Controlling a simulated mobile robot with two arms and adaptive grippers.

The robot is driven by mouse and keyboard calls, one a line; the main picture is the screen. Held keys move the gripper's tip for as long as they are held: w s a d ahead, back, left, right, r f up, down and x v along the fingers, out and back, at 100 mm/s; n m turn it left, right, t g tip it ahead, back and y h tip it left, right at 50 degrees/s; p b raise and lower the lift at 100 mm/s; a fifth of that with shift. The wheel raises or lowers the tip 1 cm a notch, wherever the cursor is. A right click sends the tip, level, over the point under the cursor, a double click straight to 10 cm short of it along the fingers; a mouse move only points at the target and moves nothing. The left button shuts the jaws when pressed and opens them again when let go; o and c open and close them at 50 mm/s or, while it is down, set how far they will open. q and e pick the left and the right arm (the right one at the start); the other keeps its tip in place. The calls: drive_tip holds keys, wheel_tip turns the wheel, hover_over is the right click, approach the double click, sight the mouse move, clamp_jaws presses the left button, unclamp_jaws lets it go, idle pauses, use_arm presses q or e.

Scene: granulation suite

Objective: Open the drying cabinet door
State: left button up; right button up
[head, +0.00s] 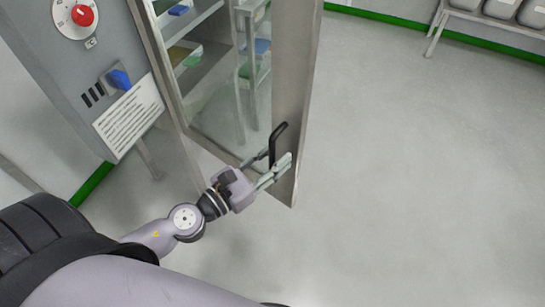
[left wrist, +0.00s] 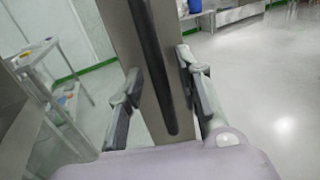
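The drying cabinet door (head: 296,90) has a wide metal frame around a glass pane. Floor and rack legs show through the glass, and its free edge stands against open floor; it looks swung out, by how much I cannot tell. A black bar handle (head: 279,143) is near its lower free corner. My left gripper (head: 268,166) is at the handle, fingers spread. In the left wrist view the handle (left wrist: 154,70) runs between the two fingers (left wrist: 160,68), with gaps on both sides. My right gripper is not in view.
A grey control panel (head: 60,55) with a red knob (head: 82,15), a blue switch (head: 119,79) and a label is at left. Shelves with trays show behind the glass. A rack (head: 500,20) with grey containers stands far right. The floor (head: 420,170) to the right is clear.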

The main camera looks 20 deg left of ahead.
use_arm(q)
drive_tip(key=v, duration=1.2)
idle(0.6)
